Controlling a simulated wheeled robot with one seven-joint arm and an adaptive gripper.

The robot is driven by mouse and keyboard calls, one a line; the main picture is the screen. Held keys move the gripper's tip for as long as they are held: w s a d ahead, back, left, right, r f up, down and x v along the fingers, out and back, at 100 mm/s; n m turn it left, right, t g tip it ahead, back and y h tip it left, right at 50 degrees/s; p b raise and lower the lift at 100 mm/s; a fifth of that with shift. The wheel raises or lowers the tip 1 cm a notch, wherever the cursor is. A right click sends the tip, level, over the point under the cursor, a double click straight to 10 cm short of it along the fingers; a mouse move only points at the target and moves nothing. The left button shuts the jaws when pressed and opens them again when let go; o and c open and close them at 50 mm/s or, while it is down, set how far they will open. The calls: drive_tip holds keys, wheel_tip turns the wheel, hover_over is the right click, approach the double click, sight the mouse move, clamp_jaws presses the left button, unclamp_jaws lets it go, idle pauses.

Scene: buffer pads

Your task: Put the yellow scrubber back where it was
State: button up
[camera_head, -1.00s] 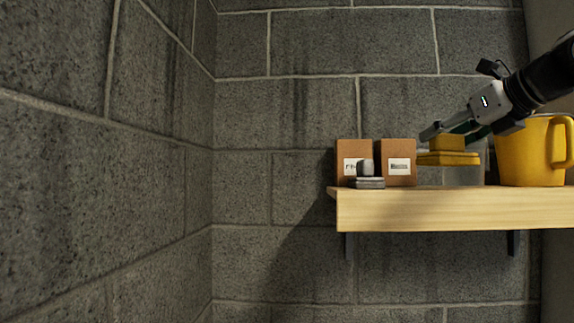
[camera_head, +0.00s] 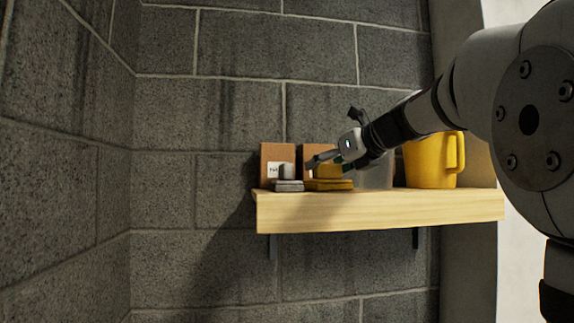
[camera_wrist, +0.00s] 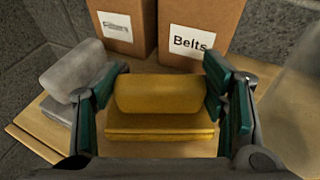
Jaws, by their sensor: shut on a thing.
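The yellow scrubber (camera_head: 328,184) has a block-shaped handle on a flat, layered pad. It is upright at the level of the shelf top, in front of the right cardboard box; whether its pad touches the wood is hard to tell. My gripper (camera_head: 324,160) reaches in from the right and is shut on the handle. In the wrist view the scrubber (camera_wrist: 160,120) sits between the two green-padded fingers. A grey scrubber (camera_head: 288,184) of the same shape stands just left of it. It also shows beside the left finger in the wrist view (camera_wrist: 75,72).
The wooden shelf (camera_head: 380,212) carries two cardboard boxes (camera_head: 277,152) behind the scrubbers; one reads "Belts" (camera_wrist: 195,35). A clear container (camera_head: 376,175) and a yellow mug (camera_head: 430,165) stand to the right. Block walls close off the back and left.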

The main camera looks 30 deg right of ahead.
drive_tip(key=o, duration=1.4)
drive_tip(key=shift+f, duration=0.1)
drive_tip(key=shift+c, duration=0.2)
drive_tip(key=v, duration=1.2)
